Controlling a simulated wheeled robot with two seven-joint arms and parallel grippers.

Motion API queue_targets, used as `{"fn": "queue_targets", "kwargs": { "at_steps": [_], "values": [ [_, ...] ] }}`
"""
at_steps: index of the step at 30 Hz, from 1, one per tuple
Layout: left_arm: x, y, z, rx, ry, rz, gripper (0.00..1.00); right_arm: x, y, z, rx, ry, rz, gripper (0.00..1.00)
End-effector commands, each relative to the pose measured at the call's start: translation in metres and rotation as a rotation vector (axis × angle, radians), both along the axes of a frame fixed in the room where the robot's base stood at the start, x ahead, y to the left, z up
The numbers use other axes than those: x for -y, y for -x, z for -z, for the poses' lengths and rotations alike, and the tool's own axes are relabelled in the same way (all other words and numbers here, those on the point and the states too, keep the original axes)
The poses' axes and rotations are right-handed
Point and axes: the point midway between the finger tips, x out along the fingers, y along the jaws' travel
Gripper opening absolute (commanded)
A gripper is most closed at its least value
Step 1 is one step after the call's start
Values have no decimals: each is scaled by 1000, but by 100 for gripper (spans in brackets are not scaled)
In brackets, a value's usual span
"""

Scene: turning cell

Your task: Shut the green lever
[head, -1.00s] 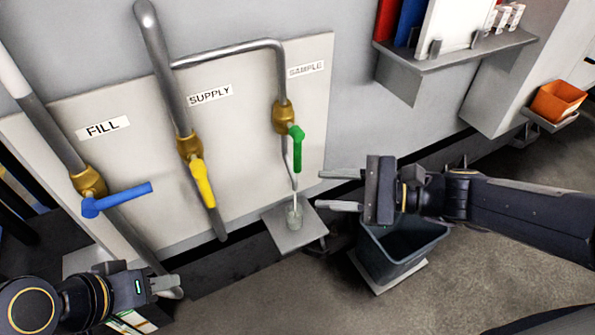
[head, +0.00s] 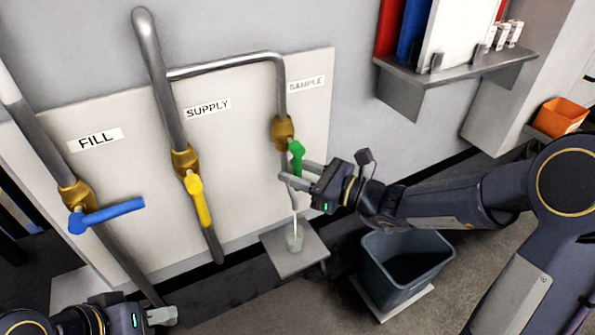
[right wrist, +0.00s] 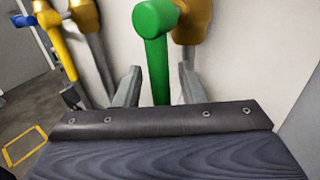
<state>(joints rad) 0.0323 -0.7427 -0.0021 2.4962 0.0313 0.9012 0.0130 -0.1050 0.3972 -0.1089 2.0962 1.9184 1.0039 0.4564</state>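The green lever (head: 297,157) hangs down from the brass valve (head: 283,130) on the pipe under the SAMPLE label. In the right wrist view the green lever (right wrist: 155,60) stands between the two spread fingers, with a gap on each side. My right gripper (head: 297,175) is open around the lower part of the lever; its fingers partly hide the lever's end in the head view.
A yellow lever (head: 199,203) points down on the SUPPLY pipe. A blue lever (head: 108,215) points sideways on the FILL pipe. A grey bin (head: 375,275) stands on the floor below my right arm. A shelf (head: 450,70) with binders is at the upper right.

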Motion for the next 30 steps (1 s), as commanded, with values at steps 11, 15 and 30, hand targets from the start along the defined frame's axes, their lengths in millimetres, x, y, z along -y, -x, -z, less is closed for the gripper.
{"fn": "queue_targets", "kwargs": {
  "at_steps": [11, 15, 30],
  "values": [
    [0, 0, 0, 0, 0, 0, 36, -1, -1, 0, 0, 0, 0, 19],
    [0, 0, 0, 0, 0, 0, 36, -1, -1, 0, 0, 0, 0, 1],
    [0, 0, -2, 0, 0, 0, 36, 2, -2, -1, 18, 38, 1, 0]
  ]
}}
